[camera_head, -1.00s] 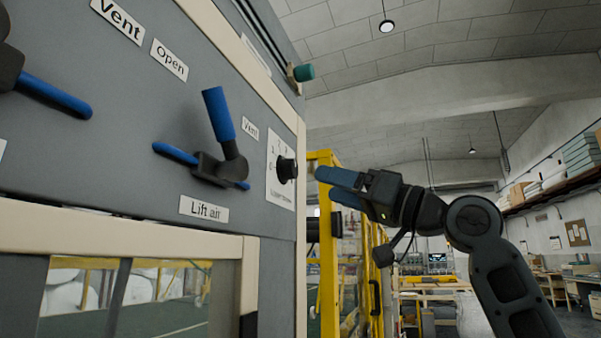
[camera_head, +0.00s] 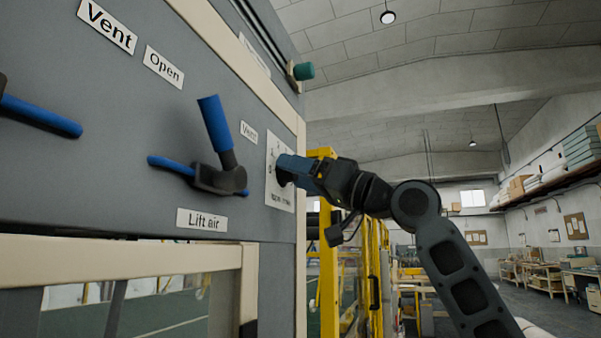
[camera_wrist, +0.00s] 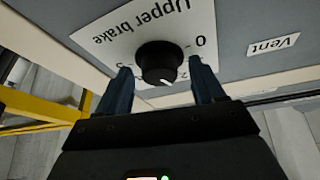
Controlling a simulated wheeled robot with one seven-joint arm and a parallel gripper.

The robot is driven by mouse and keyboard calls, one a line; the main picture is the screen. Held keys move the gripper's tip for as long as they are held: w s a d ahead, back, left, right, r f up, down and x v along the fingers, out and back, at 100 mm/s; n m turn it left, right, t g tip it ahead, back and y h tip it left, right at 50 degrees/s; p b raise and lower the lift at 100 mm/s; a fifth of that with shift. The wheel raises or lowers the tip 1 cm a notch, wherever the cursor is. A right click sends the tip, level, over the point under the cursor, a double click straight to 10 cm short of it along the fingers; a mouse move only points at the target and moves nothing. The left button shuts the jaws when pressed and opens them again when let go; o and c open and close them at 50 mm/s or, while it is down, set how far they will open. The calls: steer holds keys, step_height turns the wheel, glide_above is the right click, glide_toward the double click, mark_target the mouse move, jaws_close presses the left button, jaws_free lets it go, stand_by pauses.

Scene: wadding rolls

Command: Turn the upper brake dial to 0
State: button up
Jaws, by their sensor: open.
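The upper brake dial (camera_wrist: 160,64) is a black round knob with a white pointer mark, on a white plate (camera_wrist: 125,27) lettered "Upper brake". In the wrist view the plate appears upside down, with 0 to the right of the knob and 5 to the left. The pointer faces the bottom of that picture, toward the partly hidden middle numbers, not the 0. My gripper (camera_wrist: 162,86) is open, its blue fingers on either side of the dial. In the head view my gripper (camera_head: 283,171) is at the plate and mostly covers the dial.
A blue-handled "Lift air" lever (camera_head: 217,145) stands out from the grey panel left of the dial. A yellow frame (camera_head: 329,245) stands behind my arm. Open room lies to the right.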

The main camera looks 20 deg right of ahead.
steer(key=shift+c, duration=0.3)
steer(key=c, duration=1)
steer(key=shift+f+n+b, duration=0.1)
steer(key=shift+n+b, duration=0.2)
steer(key=shift+b, duration=0.1)
steer(key=n+y+b, duration=0.1)
steer(key=n+g+y+b, duration=0.1)
steer(key=n+b, duration=0.1)
steer(key=shift+w+f+n+b, duration=0.1)
steer(key=shift+f+n+b, duration=0.1)
steer(key=shift+n+b, duration=0.1)
steer(key=shift+w+d+r+n+g+y+b, duration=0.15)
steer(key=shift+n+g+y, duration=0.35)
steer(key=shift+n+g, duration=1.75)
steer(key=shift+d+r+n+g+y+b, duration=0.15)
steer(key=shift+n+g+y, duration=0.45)
steer(key=shift+n, duration=3.15)
steer(key=shift+w+r+n+g+y, duration=0.15)
steer(key=shift+n+g+y, duration=0.25)
steer(key=shift+n+g, duration=1.9)
steer(key=shift+n+t, duration=0.75)
steer(key=shift+n, duration=0.25)
